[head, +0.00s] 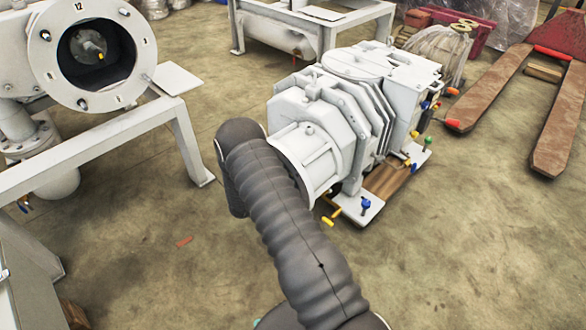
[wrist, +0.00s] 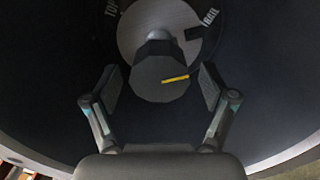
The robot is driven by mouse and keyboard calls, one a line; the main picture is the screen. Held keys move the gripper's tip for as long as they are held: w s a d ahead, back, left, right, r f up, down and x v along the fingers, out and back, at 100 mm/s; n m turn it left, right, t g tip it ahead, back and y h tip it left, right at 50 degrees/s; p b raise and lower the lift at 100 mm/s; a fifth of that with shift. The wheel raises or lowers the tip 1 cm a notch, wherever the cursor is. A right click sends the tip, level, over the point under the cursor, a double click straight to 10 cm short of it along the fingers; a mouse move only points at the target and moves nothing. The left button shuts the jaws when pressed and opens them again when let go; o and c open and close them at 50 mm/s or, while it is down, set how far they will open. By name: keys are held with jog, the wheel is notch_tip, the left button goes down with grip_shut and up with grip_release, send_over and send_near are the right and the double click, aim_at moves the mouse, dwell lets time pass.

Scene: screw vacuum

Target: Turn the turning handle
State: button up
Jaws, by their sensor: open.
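In the wrist view, a grey round hub with a yellow stripe (wrist: 160,80) sits inside a dark round opening. It is the likely turning handle. My gripper (wrist: 160,88) is open, with one finger on each side of the hub and a visible gap on both sides. I cannot tell whether the fingertips reach level with it. A lighter disc (wrist: 150,22) lies behind the hub, with partly seen lettering around it. In the head view, the pale pump (head: 335,105) stands beyond my arm; my gripper is hidden there.
A round flange with a dark opening (head: 130,50) and a pale frame (head: 150,118) stand at left. Small coloured knobs (head: 366,206) stick out low on the pump. A red-brown pallet jack (head: 565,110) is at right. The concrete floor at front right is clear.

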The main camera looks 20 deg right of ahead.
jog(key=shift+x, duration=0.85)
